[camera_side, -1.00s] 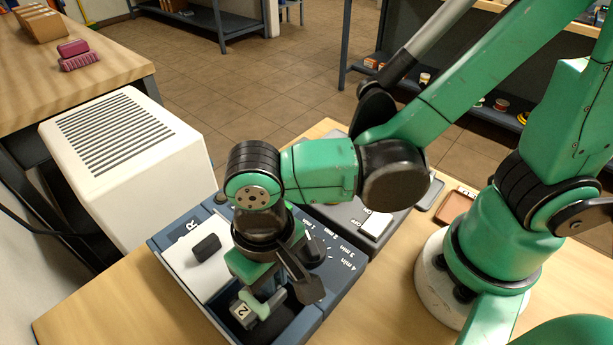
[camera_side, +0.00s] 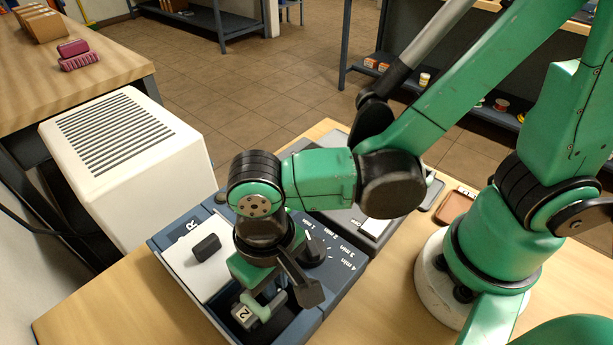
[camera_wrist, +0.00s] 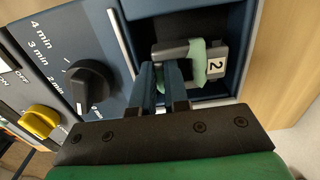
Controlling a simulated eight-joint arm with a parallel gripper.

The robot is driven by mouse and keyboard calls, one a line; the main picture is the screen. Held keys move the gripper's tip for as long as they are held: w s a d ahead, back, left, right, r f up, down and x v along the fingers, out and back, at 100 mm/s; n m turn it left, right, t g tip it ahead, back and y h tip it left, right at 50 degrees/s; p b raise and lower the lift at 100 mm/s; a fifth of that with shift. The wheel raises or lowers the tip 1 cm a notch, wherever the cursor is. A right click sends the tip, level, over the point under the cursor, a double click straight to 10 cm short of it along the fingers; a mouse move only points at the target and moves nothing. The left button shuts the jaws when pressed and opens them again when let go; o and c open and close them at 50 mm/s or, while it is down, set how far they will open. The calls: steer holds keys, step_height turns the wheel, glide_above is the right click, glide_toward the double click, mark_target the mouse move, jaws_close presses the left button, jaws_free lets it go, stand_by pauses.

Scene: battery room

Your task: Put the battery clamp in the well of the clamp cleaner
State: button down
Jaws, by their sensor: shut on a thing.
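The clamp cleaner (camera_side: 333,286) is a dark blue box with a dial marked in minutes. Its dark well (camera_side: 296,328) is open. The clamp is at the well opening, within its outline in both views. Whether it touches the floor of the well I cannot tell.
A white cover with a black handle (camera_side: 207,248) lies beside the well. The black dial (camera_wrist: 90,84) and a yellow knob (camera_wrist: 40,121) are on the panels. A white vented unit (camera_side: 120,140) stands behind at left. Bare wooden bench (camera_side: 385,305) lies in front at right.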

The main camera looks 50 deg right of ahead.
steer(key=shift+f, duration=0.85)
stand_by(0.9)
steer(key=c, duration=0.8)
jaws_free()
steer(key=shift+d, duration=0.1)
steer(key=shift+r, duration=0.1)
steer(key=shift+r, duration=2.4)
